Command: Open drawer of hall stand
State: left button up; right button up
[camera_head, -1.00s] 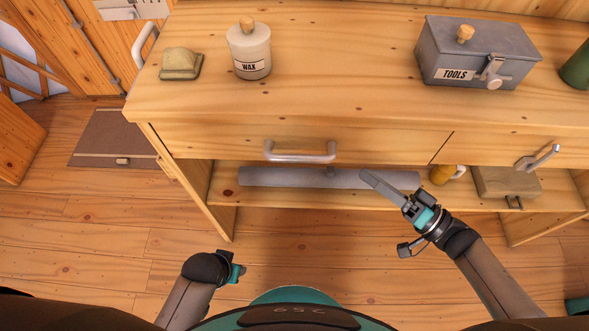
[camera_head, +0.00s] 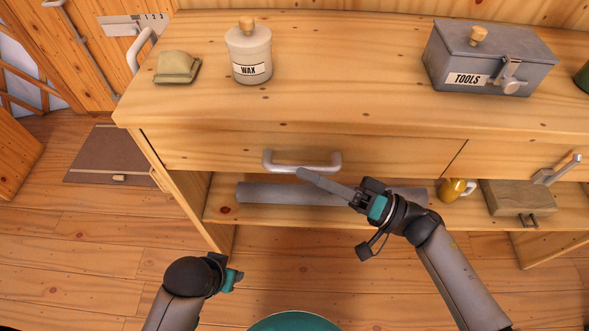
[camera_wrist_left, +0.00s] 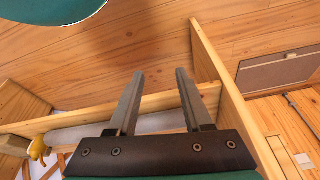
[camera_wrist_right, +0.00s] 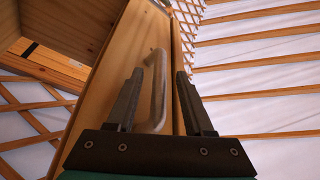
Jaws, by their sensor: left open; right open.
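The hall stand (camera_head: 140,126) is a wooden cabinet with two shut drawers side by side. The wide left drawer (camera_head: 215,152) has a grey bar handle (camera_head: 302,167); the right drawer (camera_head: 510,160) has a grey lever-like handle (camera_head: 558,169). My right gripper (camera_head: 304,174) is open, its fingertips at the left drawer's handle. In the right wrist view the handle (camera_wrist_right: 157,90) shows between the two fingers, without clear contact. My left gripper (camera_head: 233,278) is low in front of the stand, away from it; its wrist view shows it open and empty (camera_wrist_left: 159,73).
On top stand a wax jar (camera_head: 249,52), a small greenish block (camera_head: 177,67) and a grey tools box (camera_head: 490,58). The lower shelf holds a grey roll (camera_head: 262,193), a yellow mug (camera_head: 455,190) and a wooden box (camera_head: 515,198). Floor in front is clear.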

aim_at(294, 166)
pick_arm(q)
jog(key=shift+w+r, duration=0.25)
jog(key=shift+r, duration=0.6)
pick_arm(e)
jog(key=shift+x, duration=1.75)
grip_shut()
